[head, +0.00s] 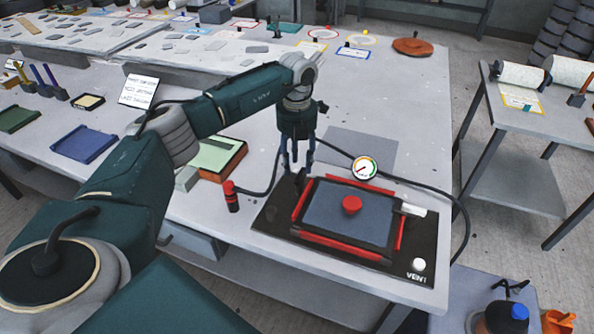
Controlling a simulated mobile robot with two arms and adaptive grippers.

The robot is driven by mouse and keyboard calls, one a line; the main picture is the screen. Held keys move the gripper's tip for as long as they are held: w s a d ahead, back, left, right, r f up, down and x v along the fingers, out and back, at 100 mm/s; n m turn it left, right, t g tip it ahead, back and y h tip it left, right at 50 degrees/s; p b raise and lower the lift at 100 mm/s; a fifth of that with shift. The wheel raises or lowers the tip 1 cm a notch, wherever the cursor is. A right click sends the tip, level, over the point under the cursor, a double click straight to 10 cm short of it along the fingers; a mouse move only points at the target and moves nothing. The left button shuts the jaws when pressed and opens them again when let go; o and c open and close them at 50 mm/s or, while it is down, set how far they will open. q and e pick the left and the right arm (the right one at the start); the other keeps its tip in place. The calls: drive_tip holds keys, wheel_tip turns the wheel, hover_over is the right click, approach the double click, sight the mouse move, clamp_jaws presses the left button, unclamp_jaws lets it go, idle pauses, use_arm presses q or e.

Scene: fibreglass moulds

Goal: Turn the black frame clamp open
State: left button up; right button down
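The red-edged frame (346,249) with a dark grey sheet inside lies on a black board marked VENT (418,277) at the table's front. A red knob (351,205) sits on the middle of the sheet. A small black clamp (300,184) stands at the frame's back left corner. My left gripper (297,172) points down directly above this clamp, its two dark fingers apart. The fingertips overlap the clamp in view, so I cannot tell whether they touch it. A pale clamp or lever (411,210) is at the frame's right side. My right gripper is not in view.
A round gauge (364,167) stands behind the frame, with a black hose curving right. A red-topped cylinder (232,196) with a cable stands left of the board. A white knob (418,264) is at the front right corner.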

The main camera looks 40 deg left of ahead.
use_arm(q)
wheel_tip(320, 180, up, 8)
drive_tip(key=shift+s+f, duration=0.1)
idle(0.7)
